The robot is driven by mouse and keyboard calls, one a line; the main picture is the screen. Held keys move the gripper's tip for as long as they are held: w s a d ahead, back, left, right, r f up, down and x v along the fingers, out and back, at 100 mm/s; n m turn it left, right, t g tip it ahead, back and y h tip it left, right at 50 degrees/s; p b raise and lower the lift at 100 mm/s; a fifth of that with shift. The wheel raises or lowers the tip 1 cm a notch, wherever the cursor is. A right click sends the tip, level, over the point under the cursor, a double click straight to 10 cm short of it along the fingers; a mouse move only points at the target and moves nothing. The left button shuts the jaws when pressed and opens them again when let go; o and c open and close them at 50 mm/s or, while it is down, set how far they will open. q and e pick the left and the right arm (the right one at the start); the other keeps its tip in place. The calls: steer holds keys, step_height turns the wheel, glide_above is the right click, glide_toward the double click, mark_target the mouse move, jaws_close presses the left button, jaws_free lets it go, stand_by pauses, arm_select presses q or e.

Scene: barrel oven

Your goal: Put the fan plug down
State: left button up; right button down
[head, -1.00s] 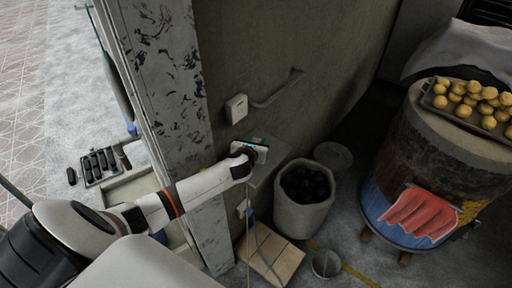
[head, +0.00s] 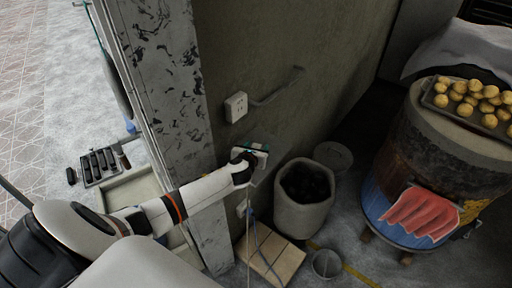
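My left gripper (head: 262,154) is at the end of my white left arm, close to the wall beside the pillar. Its fingers are small and partly turned away, and I cannot tell whether they are open or shut. I cannot make out the fan plug for certain at the gripper. A pale cord (head: 249,235) hangs straight down below the gripper. A white wall socket (head: 236,106) is on the wall above the gripper. My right gripper is out of the picture.
A pale bin of dark lumps (head: 304,212) stands right of the gripper. A wooden board (head: 275,262) and a small bucket (head: 326,264) are on the floor below. The barrel oven (head: 425,165) with a tray of dough balls (head: 440,100) stands at the right.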

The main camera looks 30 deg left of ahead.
arm_select(q)
steer(key=shift+r, duration=0.1)
steer(key=shift+r, duration=0.3)
steer(key=p+v, duration=0.1)
steer(key=v, duration=1.1)
steer(key=shift+r, duration=0.25)
